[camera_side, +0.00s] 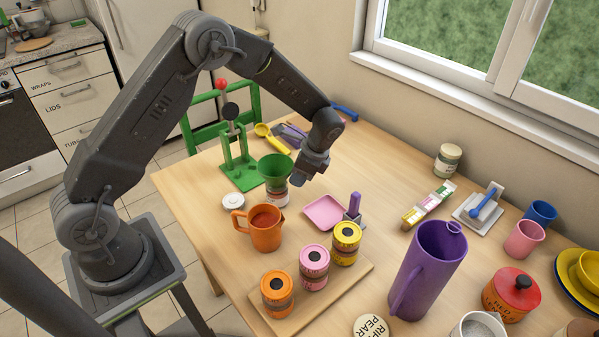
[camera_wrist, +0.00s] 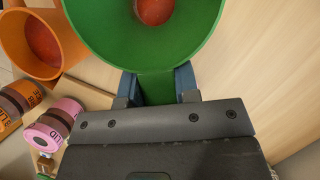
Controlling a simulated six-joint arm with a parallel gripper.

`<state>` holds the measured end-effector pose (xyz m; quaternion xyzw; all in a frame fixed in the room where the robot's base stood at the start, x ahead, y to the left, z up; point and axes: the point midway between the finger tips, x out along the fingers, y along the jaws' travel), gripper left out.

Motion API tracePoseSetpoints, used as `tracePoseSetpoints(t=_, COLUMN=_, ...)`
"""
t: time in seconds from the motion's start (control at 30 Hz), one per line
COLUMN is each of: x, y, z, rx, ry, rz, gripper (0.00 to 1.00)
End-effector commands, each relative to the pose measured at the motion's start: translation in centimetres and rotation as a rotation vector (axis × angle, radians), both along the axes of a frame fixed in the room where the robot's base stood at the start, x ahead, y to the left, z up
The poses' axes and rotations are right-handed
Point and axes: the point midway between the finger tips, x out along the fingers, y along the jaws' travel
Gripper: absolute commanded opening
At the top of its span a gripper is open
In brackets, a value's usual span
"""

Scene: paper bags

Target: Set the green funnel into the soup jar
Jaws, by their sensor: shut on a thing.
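The green funnel (camera_side: 274,168) is upright at the soup jar (camera_side: 276,198), with its cone over the jar's mouth in the side view. My gripper (camera_side: 298,172) is at the funnel's right side. In the wrist view my gripper (camera_wrist: 158,86) is shut on a green tab at the rim of the funnel (camera_wrist: 100,35). Red shows through the funnel's throat. The spout is hidden, so I cannot tell how far it is inside the jar. The jar stands on the table, its upper part covered by the funnel.
An orange jug (camera_side: 264,234) with red contents stands close in front of the jar. A white lid (camera_side: 233,201) lies to the left. A green stand (camera_side: 241,172) is behind. A pink tray (camera_side: 325,212) and a wooden board (camera_side: 343,284) with lidded jars are right and in front.

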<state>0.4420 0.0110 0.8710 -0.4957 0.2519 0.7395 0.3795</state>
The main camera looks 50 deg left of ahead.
Motion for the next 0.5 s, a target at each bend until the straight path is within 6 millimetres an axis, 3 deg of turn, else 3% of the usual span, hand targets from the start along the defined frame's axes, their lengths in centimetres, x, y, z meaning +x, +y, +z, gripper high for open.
tracePoseSetpoints(t=0.5, x=-0.01, y=0.01, z=-1.11, rx=0.0, ry=0.002, rz=-0.001, gripper=0.06)
